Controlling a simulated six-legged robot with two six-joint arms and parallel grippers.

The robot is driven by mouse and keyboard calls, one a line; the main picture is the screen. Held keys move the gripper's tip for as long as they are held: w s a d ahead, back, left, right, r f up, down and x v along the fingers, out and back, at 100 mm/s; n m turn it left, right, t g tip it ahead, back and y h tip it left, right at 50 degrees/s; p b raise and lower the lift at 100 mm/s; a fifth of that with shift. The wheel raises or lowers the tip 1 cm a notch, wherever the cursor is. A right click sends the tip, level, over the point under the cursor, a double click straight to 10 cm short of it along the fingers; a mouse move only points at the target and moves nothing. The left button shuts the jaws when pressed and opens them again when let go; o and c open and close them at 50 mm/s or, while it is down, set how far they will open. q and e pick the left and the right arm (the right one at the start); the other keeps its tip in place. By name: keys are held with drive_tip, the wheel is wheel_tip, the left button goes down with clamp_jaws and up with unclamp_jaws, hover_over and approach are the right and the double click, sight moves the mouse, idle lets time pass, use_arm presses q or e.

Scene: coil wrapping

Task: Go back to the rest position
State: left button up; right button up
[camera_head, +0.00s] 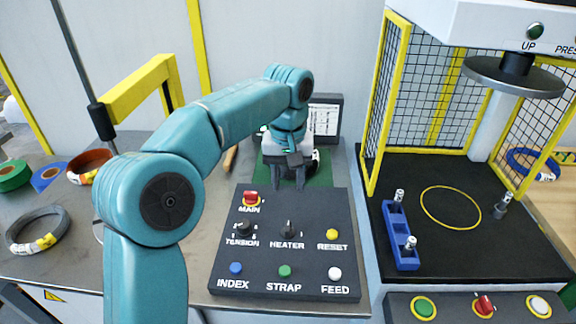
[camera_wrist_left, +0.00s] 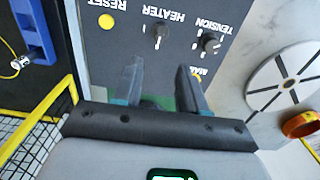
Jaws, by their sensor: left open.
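My left arm comes in from the left in the head view and bends over the table. Its gripper (camera_head: 288,181) points down just behind the top edge of the dark control panel (camera_head: 318,206). In the left wrist view the gripper's two fingers (camera_wrist_left: 162,88) are apart with nothing between them. The panel also shows there upside down (camera_wrist_left: 180,12), with its HEATER and TENSION knobs beyond the fingertips. Part of a white and dark machine on a green mat (camera_head: 318,175) is hidden behind the gripper. My right gripper is in neither view.
A caged press (camera_head: 500,165) with a yellow ring mark stands at the right, holding a blue block (camera_head: 397,232). Coils lie at the left: grey (camera_head: 38,230), orange (camera_head: 90,165), blue (camera_head: 48,177) and green (camera_head: 13,176). A yellow frame (camera_head: 140,90) rises behind my arm.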

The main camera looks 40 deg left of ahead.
use_arm(q)
wheel_tip(320, 180, up, 2)
drive_tip(key=shift+r, duration=0.25)
idle(0.4)
